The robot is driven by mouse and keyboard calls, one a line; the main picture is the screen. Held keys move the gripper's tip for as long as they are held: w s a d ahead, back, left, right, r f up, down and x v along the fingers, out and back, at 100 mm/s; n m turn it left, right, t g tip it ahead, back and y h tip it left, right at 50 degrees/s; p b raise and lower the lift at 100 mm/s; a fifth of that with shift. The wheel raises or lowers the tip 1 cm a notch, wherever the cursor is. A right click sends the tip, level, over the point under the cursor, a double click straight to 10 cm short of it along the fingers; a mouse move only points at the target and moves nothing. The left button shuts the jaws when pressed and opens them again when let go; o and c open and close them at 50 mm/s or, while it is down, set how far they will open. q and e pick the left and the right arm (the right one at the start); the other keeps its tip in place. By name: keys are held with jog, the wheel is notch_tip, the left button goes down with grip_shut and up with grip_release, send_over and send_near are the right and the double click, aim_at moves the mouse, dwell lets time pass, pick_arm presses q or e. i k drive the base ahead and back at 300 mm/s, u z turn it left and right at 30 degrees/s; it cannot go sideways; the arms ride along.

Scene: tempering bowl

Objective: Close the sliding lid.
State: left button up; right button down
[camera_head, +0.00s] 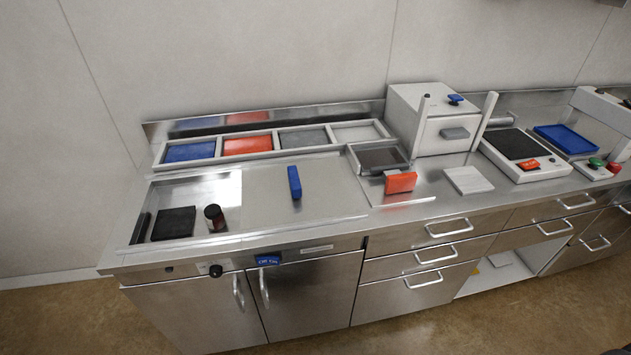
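The sliding lid (268,205) is a flat grey panel on the left part of the steel counter, with an upright blue handle (294,182) on it. The lid lies over the right part of a recessed well (190,190). The left part of the well is uncovered. In the uncovered part are a black square pad (174,223) and a small dark cylinder (214,217), close to the lid's left edge. Neither of my grippers is in view.
Behind the lid is a tray row (158,157) with blue, red and grey compartments. To the right are a red block (400,182), a white box (432,108), a pale square plate (468,180) and a dark-topped scale-like device (513,144). Space above the lid looks clear.

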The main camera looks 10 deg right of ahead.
aim_at(294, 187)
jog(key=z, duration=0.8)
jog(key=i, duration=0.6)
jog(key=u, duration=0.25)
